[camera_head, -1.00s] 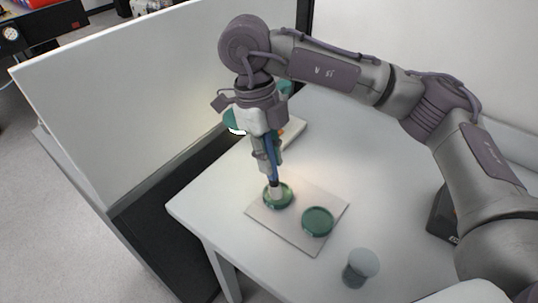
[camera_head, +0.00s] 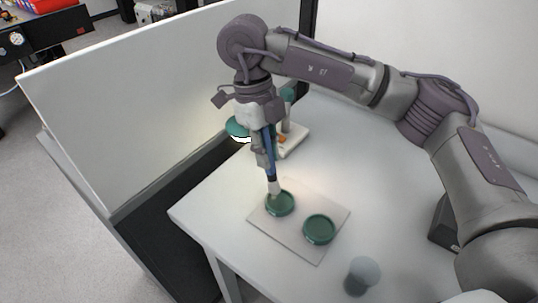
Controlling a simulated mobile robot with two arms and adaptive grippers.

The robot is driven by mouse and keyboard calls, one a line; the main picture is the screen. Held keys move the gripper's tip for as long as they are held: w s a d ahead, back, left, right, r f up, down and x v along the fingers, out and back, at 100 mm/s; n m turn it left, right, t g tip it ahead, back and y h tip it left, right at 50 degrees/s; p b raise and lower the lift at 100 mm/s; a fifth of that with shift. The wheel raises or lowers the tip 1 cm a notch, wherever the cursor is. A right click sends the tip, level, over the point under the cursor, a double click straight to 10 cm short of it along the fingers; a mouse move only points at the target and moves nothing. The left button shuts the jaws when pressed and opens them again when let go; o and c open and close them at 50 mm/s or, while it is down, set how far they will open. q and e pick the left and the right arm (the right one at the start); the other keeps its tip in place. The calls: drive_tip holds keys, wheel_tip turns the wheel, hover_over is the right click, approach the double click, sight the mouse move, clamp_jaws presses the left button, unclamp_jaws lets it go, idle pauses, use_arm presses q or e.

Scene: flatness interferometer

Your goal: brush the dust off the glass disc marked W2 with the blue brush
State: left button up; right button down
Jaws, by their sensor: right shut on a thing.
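My right gripper (camera_head: 266,150) points down and is shut on the blue brush (camera_head: 272,165). The brush is upright, slightly tilted, with its pale bristle tip over the left edge of a green round dish (camera_head: 282,205). I cannot tell whether the bristles touch. A second green round dish (camera_head: 319,230) lies to the right and nearer. Both sit on a light square mat (camera_head: 283,233). The glass disc marked W2 cannot be told apart, since no marking or dust is readable on either dish. My left gripper is not in view.
The dishes are on a white table (camera_head: 215,215). A translucent cup-like object (camera_head: 364,272) stands at the near side. A device with a pale base (camera_head: 294,140) and green parts stands behind my gripper. A pale partition (camera_head: 125,110) runs along the left. A dark box (camera_head: 441,225) is at right.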

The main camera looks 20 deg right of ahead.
drive_tip(key=shift+f+b, duration=0.4)
drive_tip(key=shift+f, duration=0.1)
idle(0.8)
drive_tip(key=shift+s+b, duration=0.3)
drive_tip(key=shift+s, duration=0.75)
drive_tip(key=shift+s, duration=0.35)
drive_tip(key=shift+r, duration=0.1)
drive_tip(key=shift+r+p, duration=0.3)
drive_tip(key=shift+r, duration=0.15)
drive_tip(key=shift+w, duration=1.4)
